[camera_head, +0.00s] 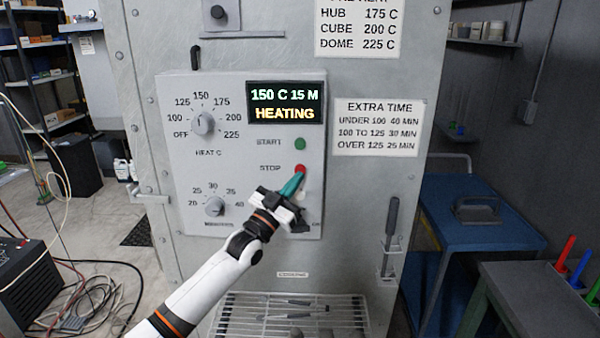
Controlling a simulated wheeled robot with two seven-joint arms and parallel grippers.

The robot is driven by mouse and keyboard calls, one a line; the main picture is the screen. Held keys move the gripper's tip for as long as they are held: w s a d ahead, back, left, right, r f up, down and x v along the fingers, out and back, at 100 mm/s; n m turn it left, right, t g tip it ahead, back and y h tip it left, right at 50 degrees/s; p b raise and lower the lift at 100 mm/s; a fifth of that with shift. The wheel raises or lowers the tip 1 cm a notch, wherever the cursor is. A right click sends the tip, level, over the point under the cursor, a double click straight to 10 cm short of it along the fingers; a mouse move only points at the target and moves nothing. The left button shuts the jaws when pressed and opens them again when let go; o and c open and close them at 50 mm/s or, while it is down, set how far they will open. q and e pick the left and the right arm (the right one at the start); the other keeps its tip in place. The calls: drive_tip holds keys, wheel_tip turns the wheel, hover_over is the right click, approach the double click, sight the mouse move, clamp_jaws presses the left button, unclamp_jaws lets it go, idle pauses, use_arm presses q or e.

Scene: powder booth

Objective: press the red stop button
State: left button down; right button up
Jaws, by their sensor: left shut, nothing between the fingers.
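The red stop button (300,168) is on the grey control panel (180,145) of the oven, right of the word STOP. The green start button (300,144) is just above it. My left gripper (298,177) is shut and empty, its teal fingertips pointing up at the red button's lower edge. They overlap that edge in the picture; I cannot tell whether they touch it. The display (286,103) reads 150 C 15 M HEATING. My right gripper is not in view.
The heat dial (204,124) and the minutes dial (215,206) sit left of my gripper. A wire rack (235,303) is below the panel. A blue cart (450,225) stands at the right. Loose cables (85,305) lie on the floor at the left.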

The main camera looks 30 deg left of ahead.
use_arm(q)
drive_tip(key=shift+w+a, duration=0.2)
drive_tip(key=shift+w, duration=0.2)
drive_tip(key=shift+w+a+b, duration=0.25)
drive_tip(key=shift+w+b, duration=0.05)
drive_tip(key=shift+b, duration=0.3)
idle(0.6)
idle(0.3)
drive_tip(key=shift+s+d+p, duration=0.45)
drive_tip(key=shift+s+p, duration=0.15)
drive_tip(key=shift+s, duration=0.15)
